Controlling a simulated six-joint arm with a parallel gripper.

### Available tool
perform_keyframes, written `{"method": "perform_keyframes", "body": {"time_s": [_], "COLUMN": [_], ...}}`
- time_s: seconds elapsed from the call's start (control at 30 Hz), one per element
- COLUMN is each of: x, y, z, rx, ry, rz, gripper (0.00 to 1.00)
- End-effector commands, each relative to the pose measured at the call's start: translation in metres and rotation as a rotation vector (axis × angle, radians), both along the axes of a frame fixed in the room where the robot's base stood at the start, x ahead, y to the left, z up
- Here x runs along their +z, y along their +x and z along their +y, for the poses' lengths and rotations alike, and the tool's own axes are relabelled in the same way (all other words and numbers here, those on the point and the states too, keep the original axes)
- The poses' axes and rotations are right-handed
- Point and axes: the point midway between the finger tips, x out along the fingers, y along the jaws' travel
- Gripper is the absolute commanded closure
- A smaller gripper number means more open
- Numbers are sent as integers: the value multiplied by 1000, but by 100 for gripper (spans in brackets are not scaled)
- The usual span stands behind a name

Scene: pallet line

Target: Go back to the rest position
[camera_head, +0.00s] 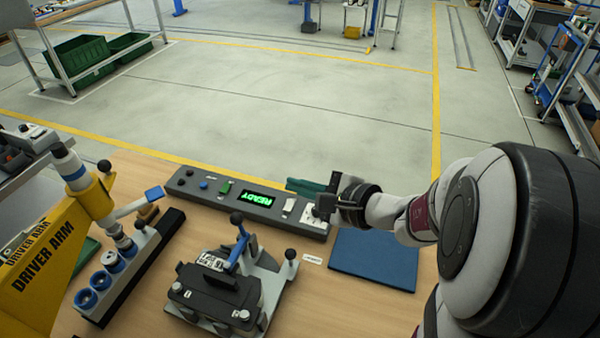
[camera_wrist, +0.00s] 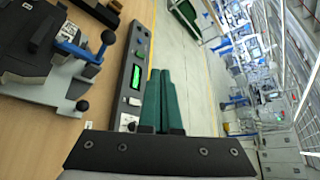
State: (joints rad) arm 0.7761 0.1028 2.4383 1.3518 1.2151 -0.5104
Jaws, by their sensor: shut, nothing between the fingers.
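My gripper (camera_head: 310,187) is shut, with its two green fingers side by side and nothing between them. It is above the right part of the control panel (camera_head: 184,181), whose green display reads READY. In the wrist view the green fingers (camera_wrist: 160,100) point away from the camera, beside the panel (camera_wrist: 140,45). My arm reaches in from the right.
A grey fixture (camera_head: 275,285) with a black part and a blue lever stands at the front middle. A yellow driver arm (camera_head: 45,255) stands at left by a rack of blue-ringed holders (camera_head: 86,298). A blue mat (camera_head: 375,262) lies bare at right.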

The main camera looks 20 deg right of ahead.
Motion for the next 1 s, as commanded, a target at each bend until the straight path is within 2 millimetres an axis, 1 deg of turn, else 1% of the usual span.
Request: {"method": "perform_keyframes", "body": {"time_s": [0.03,0.1,0.2,0.27,0.33,0.37,0.43,0.47,0.5,0.53,0.57,0.6,0.63,0.67,0.7,0.73,0.8,0.9,1.0], "x": [4,8,11,11,12,12,12,10,6,2,-4,-12,-19,-25,-31,-34,-39,-40,-41], "y": [-3,-7,-10,-10,-12,-14,-27,-39,-61,-81,-103,-135,-159,-181,-203,-215,-231,-239,-240], "z": [-7,-13,-16,-17,-7,5,49,74,107,128,146,161,167,167,162,156,141,128,126], "rx": [-4,-2,-1,1,36,75,239,337,482,595,708,853,956,1045,1135,1186,1258,1294,1298], "ry": [-2,-1,-1,0,-10,-20,-71,-107,-165,-220,-285,-387,-475,-567,-683,-761,-907,-1008,-1021], "rz": [-2,-1,1,1,8,17,57,83,128,165,206,261,303,343,386,412,453,477,484], "gripper": [100,100,100,100,100,100,100,100,100,100,100,100,100,100,100,100,100,100,100]}}
